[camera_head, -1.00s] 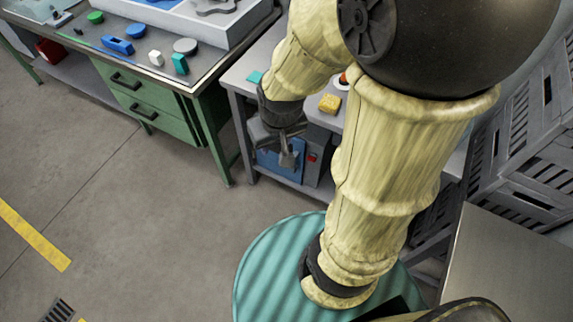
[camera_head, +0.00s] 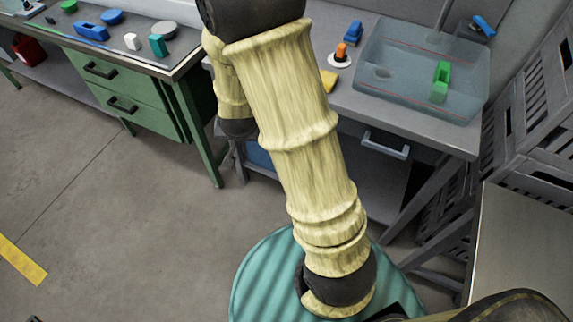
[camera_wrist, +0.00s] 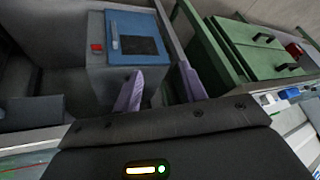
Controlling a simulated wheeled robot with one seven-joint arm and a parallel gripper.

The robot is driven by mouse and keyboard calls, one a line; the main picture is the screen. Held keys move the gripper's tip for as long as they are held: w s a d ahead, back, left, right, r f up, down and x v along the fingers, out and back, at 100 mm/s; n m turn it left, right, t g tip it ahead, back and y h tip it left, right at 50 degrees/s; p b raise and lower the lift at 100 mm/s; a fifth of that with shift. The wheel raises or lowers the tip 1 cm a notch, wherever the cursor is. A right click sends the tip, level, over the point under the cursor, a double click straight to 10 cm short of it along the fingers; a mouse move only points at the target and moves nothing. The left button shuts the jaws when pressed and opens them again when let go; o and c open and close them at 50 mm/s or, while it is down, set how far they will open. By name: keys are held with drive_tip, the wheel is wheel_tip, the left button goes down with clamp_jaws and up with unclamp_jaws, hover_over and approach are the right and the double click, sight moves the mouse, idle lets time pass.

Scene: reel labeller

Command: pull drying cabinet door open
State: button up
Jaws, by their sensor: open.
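The drying cabinet, a small grey box (camera_wrist: 100,75) with a blue door (camera_wrist: 140,24), sits on the shelf under the grey bench. The door has a dark window and a pale upright handle (camera_wrist: 115,32), and looks shut. A red button (camera_wrist: 97,47) is beside it. My gripper (camera_wrist: 160,76) is open and empty, its two fingers apart in front of the cabinet, short of the handle. In the head view only a blue strip of the cabinet (camera_head: 258,155) shows; my arm hides the rest and most of my gripper.
A grey bench (camera_head: 415,122) carries a clear basin (camera_head: 400,85) with a green piece. A green drawer bench (camera_head: 125,90) stands at left, close to the cabinet side. Grey crates (camera_head: 540,130) are stacked at right. Open floor (camera_head: 90,190) lies at left.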

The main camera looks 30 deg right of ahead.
drive_tip(key=w+d+f+m+t+h+b, duration=0.1)
drive_tip(key=f+h+b, duration=0.5)
drive_tip(key=f+b, duration=0.7)
drive_tip(key=w+d+f+m+t+h+b, duration=0.1)
drive_tip(key=d+f+m+t+h+b, duration=0.3)
drive_tip(key=f+b, duration=0.9)
wheel_tip(320, 180, down, 13)
drive_tip(key=d+h, duration=0.1)
drive_tip(key=h, duration=0.2)
drive_tip(key=shift+w+d, duration=0.25)
drive_tip(key=shift+d, duration=0.15)
drive_tip(key=b+x, duration=0.1)
drive_tip(key=x, duration=0.4)
drive_tip(key=b+x, duration=0.2)
drive_tip(key=x, duration=0.4)
drive_tip(key=b+x, duration=0.2)
drive_tip(key=x, duration=0.4)
drive_tip(key=shift+w+d+r, duration=0.1)
drive_tip(key=shift+d+r, duration=0.15)
